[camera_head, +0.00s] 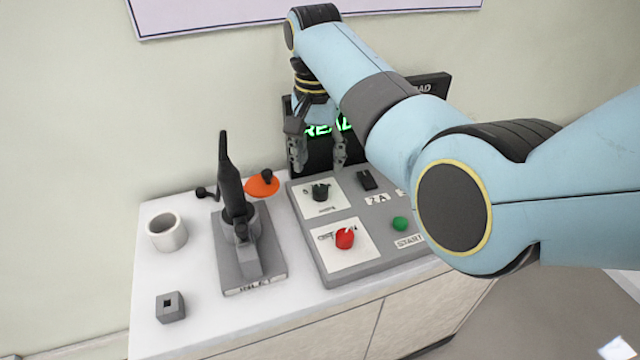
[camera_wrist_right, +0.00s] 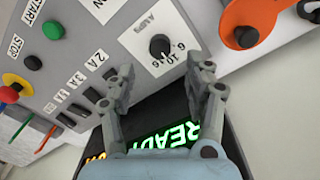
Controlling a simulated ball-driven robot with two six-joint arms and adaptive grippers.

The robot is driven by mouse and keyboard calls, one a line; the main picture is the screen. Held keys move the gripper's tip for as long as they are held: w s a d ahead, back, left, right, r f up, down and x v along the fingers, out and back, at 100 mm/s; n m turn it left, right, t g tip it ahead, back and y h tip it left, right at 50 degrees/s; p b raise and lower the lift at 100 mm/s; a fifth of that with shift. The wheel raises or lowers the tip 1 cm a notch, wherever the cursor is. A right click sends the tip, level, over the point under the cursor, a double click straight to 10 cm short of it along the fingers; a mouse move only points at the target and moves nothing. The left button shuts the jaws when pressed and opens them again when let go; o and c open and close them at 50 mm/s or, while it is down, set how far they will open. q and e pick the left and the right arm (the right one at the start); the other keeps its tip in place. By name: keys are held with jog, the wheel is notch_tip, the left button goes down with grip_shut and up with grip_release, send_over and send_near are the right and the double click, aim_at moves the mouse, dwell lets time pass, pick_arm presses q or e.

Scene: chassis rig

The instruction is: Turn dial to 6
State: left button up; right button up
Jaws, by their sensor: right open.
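The dial is a small black knob (camera_head: 320,191) on a white plate at the upper left of the grey control panel (camera_head: 330,268). In the right wrist view the black dial (camera_wrist_right: 160,46) sits on its white label with "AMPS", "6", "10" and "16" marks; its exact pointing is hard to read. My right gripper (camera_head: 320,166) is open and empty above the back of the panel, near the dial. In the right wrist view the fingertips (camera_wrist_right: 164,74) stand apart, with the dial just beyond the gap between them. My left gripper is not in view.
A red knob (camera_head: 345,238) and a green button (camera_head: 400,223) are on the panel. A display (camera_head: 432,85) reading "READ..." stands behind it. A black-handled tool in a grey stand (camera_head: 272,272), an orange disc (camera_head: 262,187), a white cup (camera_head: 166,234) and a grey block (camera_head: 170,307) are left.

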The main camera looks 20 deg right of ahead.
aim_at(320, 188)
notch_tip(320, 188, down, 7)
jog(key=shift+d+r, duration=0.1)
jog(key=shift+c, duration=0.3)
grip_shut()
